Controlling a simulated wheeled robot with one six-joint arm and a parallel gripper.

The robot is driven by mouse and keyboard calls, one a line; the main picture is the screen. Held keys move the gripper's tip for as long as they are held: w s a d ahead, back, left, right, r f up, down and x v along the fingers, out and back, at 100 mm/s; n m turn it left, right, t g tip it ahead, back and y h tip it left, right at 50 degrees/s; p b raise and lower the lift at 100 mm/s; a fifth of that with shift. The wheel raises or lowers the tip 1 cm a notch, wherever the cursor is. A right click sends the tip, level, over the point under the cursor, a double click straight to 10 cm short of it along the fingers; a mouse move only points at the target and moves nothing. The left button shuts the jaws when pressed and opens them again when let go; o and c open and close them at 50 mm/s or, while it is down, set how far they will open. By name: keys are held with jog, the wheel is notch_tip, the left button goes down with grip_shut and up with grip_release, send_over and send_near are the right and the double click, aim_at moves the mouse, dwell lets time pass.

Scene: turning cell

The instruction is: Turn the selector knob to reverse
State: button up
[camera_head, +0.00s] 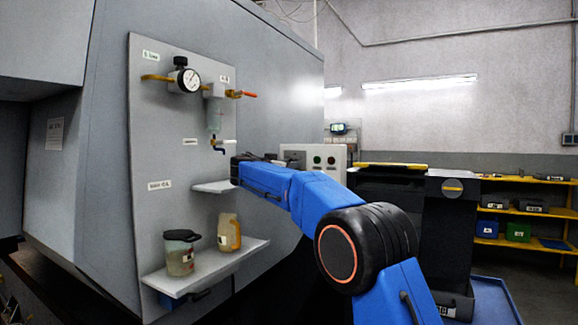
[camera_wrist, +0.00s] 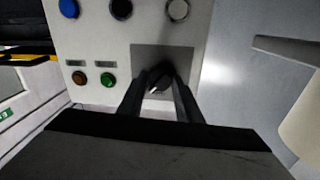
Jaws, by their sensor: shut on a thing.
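The selector knob (camera_wrist: 160,78) is a small black knob with a pale pointer mark on a dark grey plate (camera_wrist: 147,53) of the control box. My gripper (camera_wrist: 160,92) is in the wrist view with its two black fingers on either side of the knob, shut on it. The pointer looks slanted in the picture; the position labels cannot be read. My arm hides the knob there.
In the wrist view, an amber-brown button (camera_wrist: 79,78) and a green button (camera_wrist: 109,79) sit left of the knob. Blue (camera_wrist: 69,8), black (camera_wrist: 121,8) and white (camera_wrist: 178,9) round controls are along the picture's top. A shelf (camera_head: 205,268) holds a lidded jar and a jug.

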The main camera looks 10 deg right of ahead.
jog(key=shift+f+n+t+y, duration=0.1)
jog(key=shift+n+t+y, duration=0.2)
jog(key=shift+n, duration=4.4)
jog(key=shift+f+n+t+y, duration=0.1)
jog(key=shift+n+t, duration=0.3)
jog(key=shift+n, duration=4.3)
jog(key=o, duration=1)
jog(key=shift+o, duration=0.2)
jog(key=shift+s, duration=0.1)
jog(key=v, duration=1.7)
jog(key=shift+s+a, duration=0.1)
jog(key=shift+a, duration=0.05)
